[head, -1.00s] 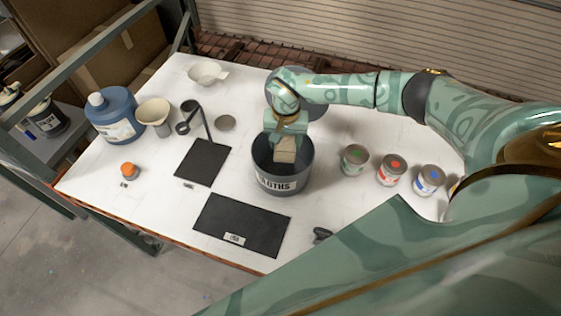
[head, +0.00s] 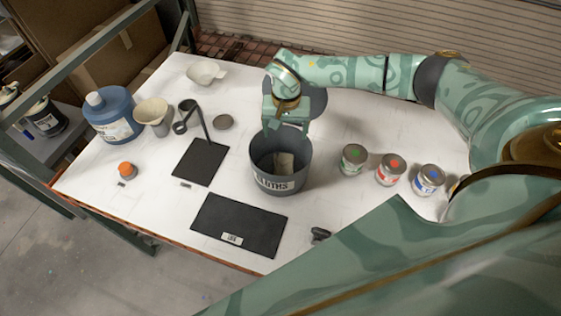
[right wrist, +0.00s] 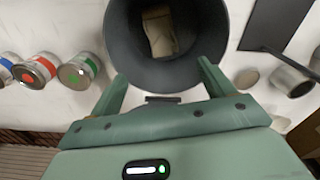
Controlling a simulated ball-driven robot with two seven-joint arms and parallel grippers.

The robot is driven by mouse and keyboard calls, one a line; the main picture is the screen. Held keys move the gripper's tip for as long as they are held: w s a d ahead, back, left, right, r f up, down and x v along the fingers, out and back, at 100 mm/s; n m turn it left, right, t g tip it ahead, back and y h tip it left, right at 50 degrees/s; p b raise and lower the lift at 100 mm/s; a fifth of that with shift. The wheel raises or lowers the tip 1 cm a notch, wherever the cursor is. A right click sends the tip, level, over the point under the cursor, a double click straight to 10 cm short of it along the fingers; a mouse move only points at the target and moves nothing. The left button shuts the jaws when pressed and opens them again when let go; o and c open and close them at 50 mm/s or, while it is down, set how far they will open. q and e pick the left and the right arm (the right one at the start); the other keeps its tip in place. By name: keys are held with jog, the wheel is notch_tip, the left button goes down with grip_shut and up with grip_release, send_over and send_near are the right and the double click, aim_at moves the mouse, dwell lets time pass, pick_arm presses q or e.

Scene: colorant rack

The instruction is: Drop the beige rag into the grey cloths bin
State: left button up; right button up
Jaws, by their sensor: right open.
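The beige rag (head: 284,162) lies inside the grey cloths bin (head: 281,182), low down against the inner wall. In the right wrist view the rag (right wrist: 159,32) shows inside the dark bin (right wrist: 165,73). My right gripper (head: 287,124) is above the far rim of the bin, open and empty. In the right wrist view its two fingers (right wrist: 160,80) stand apart with nothing between them, at the bin's near edge. The rag is apart from the fingers. My left gripper is not in view.
Three paint cans, green (head: 354,160), red (head: 390,170) and blue (head: 428,180), stand right of the bin.

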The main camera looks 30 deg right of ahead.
notch_tip(320, 180, up, 12)
jog(key=shift+f+b, duration=0.2)
jog(key=shift+b, duration=0.15)
jog(key=shift+s, duration=0.1)
